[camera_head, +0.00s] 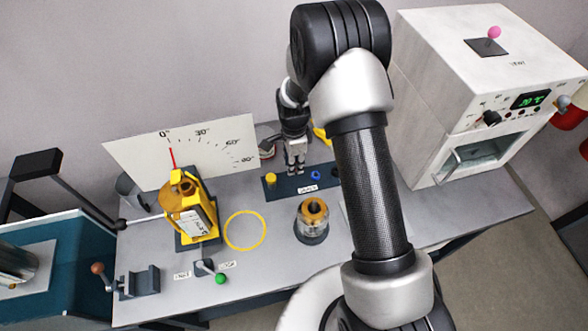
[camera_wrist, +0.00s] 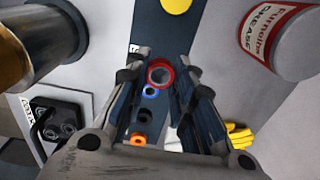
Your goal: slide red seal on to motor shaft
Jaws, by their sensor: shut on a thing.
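The red seal (camera_wrist: 160,73) is a ring between my gripper's (camera_wrist: 160,80) fingertips in the wrist view, and the fingers are shut on it. It appears close over the dark blue seal strip; I cannot tell whether it touches the strip. In the head view my gripper (camera_head: 296,165) points down at the strip (camera_head: 290,186), and the red seal is hidden there. A yellow motor-like unit (camera_head: 190,208) stands left of my gripper, in front of the angle board. I cannot make out for certain which part is the motor shaft.
Yellow (camera_head: 270,181) and blue (camera_head: 316,176) seals sit on the strip; an orange one (camera_wrist: 138,138) shows in the wrist view. A grease can (camera_wrist: 283,40) and the white oven (camera_head: 450,100) are nearby.

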